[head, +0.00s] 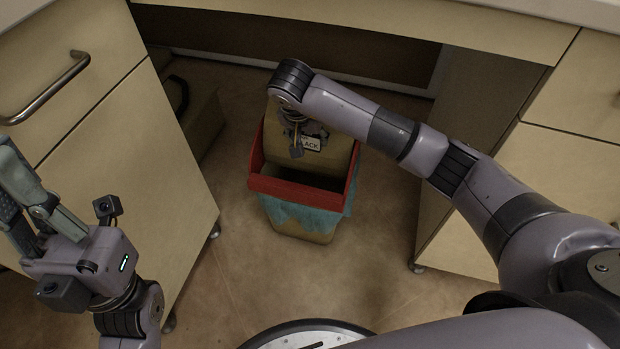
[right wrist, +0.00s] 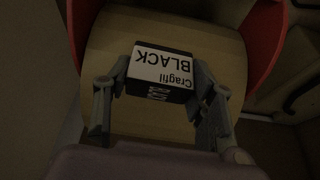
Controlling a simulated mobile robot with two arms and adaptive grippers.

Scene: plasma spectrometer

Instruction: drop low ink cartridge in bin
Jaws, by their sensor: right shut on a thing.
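The bin (head: 267,184) stands on the floor under the desk, with a red rim, a teal liner and a tan body. Its red rim also shows in the right wrist view (right wrist: 264,40). My right gripper (head: 304,146) points down over the bin opening. It is shut on the black ink cartridge (head: 312,143), whose white label reads "BLACK". In the right wrist view the cartridge (right wrist: 161,72) sits between both fingers, with the bin's tan inside behind it. My left gripper (head: 22,205) is raised at the far left, away from the bin; its fingers are partly cut off by the frame edge.
A drawer cabinet (head: 120,130) stands left of the bin and another cabinet (head: 450,235) stands to the right. The desk edge (head: 400,33) runs above and behind. The floor (head: 235,262) around the bin is clear.

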